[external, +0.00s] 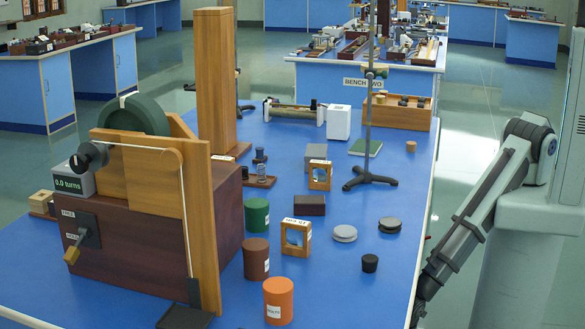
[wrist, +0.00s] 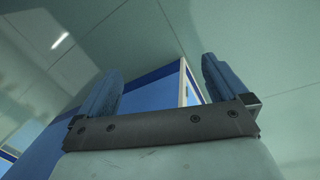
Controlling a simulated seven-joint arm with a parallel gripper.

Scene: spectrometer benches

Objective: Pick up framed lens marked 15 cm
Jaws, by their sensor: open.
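Two small wooden framed lenses stand upright on the blue bench in the external view. The nearer framed lens (external: 285,238) has a white label on its top edge; its small print seems to be a cm marking, but I cannot read it surely. The farther framed lens (external: 312,184) stands behind it, with a pale label whose print is unreadable. My gripper (wrist: 160,75) shows in the wrist view with its two blue fingers apart and nothing between them. In the external view my arm hangs at the right, off the bench, and the gripper itself is not visible. No lens shows in the wrist view.
Orange (external: 278,303), brown (external: 256,260) and green (external: 256,216) cylinders stand left of the nearer lens. A dark brown block (external: 309,205) lies between the lenses. Grey discs (external: 344,233) and a black stopper (external: 370,263) lie right. A tall rod stand (external: 369,120) rises behind.

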